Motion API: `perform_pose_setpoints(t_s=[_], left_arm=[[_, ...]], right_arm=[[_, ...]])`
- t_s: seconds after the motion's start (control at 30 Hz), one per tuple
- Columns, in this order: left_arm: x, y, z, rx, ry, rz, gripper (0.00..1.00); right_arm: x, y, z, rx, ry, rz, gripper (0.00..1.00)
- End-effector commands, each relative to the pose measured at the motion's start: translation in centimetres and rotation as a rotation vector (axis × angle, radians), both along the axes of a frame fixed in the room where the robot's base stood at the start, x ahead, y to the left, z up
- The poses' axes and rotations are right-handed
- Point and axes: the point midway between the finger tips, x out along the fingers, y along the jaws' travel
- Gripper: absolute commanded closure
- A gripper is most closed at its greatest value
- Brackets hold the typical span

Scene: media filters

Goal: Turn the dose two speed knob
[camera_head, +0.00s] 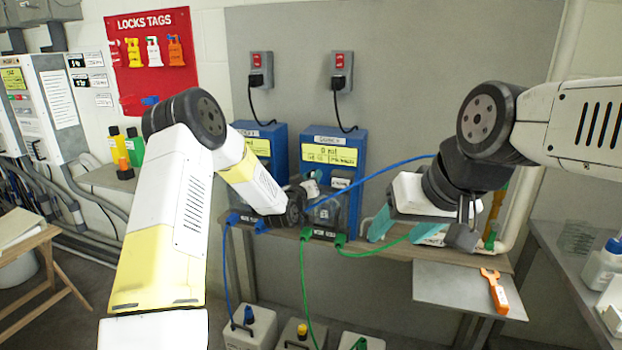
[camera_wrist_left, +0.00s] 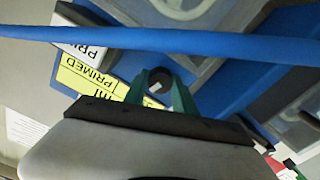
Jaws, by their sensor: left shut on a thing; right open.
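Two blue pump boxes stand side by side on the shelf, the left pump (camera_head: 262,150) and the right pump (camera_head: 335,160), each with a yellow label. My left gripper (camera_head: 308,192) is at the lower left front of the right pump, and its arm hides part of both pumps. In the left wrist view, its green fingers (camera_wrist_left: 160,92) are shut around a small dark round knob (camera_wrist_left: 158,86) on a blue front beside a yellow label reading "PRIMED". The labels do not clearly show the knob's name. My right gripper (camera_head: 405,232) is open and empty, right of the pumps.
A blue hose (camera_head: 385,167) arches right of the pumps and crosses the left wrist view (camera_wrist_left: 200,42). Green hoses (camera_head: 375,250) run from the shelf front. An orange tool (camera_head: 495,290) lies on the grey panel (camera_head: 450,287). Jugs (camera_head: 250,328) stand below.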

Motion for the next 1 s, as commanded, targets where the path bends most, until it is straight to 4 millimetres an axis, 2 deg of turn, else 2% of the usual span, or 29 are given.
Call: perform_pose_setpoints(t_s=[0.4,0.9,0.93,1.0], left_arm=[[-0.06,-0.01,-0.2,0.158,-0.046,-0.001,1.0],[-0.06,0.04,-0.29,0.175,-0.05,0.0,1.0],[-0.06,0.03,-0.29,0.175,-0.05,0.0,0.64],[-0.06,0.04,-0.25,0.174,-0.051,0.0,0.51]], right_arm=[[0.0,0.0,0.0,0.0,0.0,0.0,0.42],[0.0,0.0,0.0,0.0,0.0,0.0,0.42],[0.0,0.0,0.0,0.0,0.0,0.0,0.42],[0.0,0.0,0.0,0.0,0.0,0.0,0.42]])
